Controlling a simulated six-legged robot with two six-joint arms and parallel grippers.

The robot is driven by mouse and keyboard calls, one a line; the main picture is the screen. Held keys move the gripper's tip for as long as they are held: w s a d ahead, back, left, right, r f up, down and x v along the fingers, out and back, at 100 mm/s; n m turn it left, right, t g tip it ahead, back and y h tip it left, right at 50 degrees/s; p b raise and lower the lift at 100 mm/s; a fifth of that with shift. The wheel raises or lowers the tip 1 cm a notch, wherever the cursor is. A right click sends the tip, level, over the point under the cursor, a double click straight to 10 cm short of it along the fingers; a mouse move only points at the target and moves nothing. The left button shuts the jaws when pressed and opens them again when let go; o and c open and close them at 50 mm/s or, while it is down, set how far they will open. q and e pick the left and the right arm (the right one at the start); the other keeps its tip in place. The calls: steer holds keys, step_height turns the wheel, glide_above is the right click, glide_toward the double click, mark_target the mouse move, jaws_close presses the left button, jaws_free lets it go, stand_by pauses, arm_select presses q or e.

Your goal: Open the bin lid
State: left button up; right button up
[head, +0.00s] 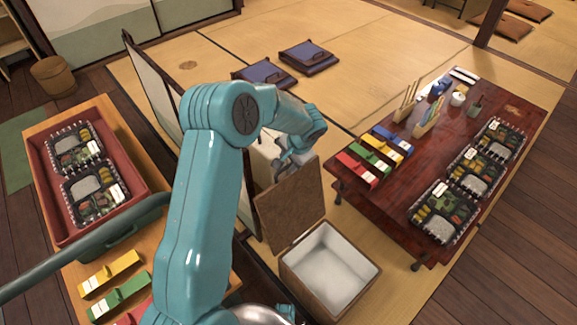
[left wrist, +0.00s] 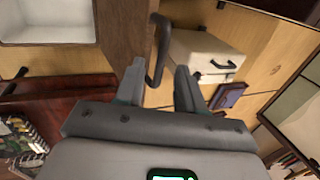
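The bin (head: 343,290) is a wooden box with a white inside, standing on the floor beside the low table. Its brown lid (head: 289,207) stands raised at the back edge, and the white inside is open to view. The lid's edge (left wrist: 126,28) and the bin's white inside (left wrist: 45,22) show in the left wrist view. A dark bar handle (left wrist: 157,55) sticks out from the lid. My left gripper (head: 287,160) is at the lid's upper edge. Its fingers (left wrist: 160,72) are apart, with the handle's end between them; no clamping shows. My right gripper is not in view.
A dark red table (head: 400,195) with lunch boxes and coloured packs stands right of the bin. A wooden counter with a red tray (head: 135,165) is at left. A white case (left wrist: 195,55) lies beyond the lid. Blue cushions (head: 310,55) lie on open tatami.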

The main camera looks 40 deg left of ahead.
arm_select(q)
steer(key=shift+x, duration=0.9)
jaws_close()
steer(key=d+b, duration=0.3)
steer(key=d, duration=0.5)
steer(key=shift+s+d+r, duration=0.35)
steer(key=shift+s, duration=0.1)
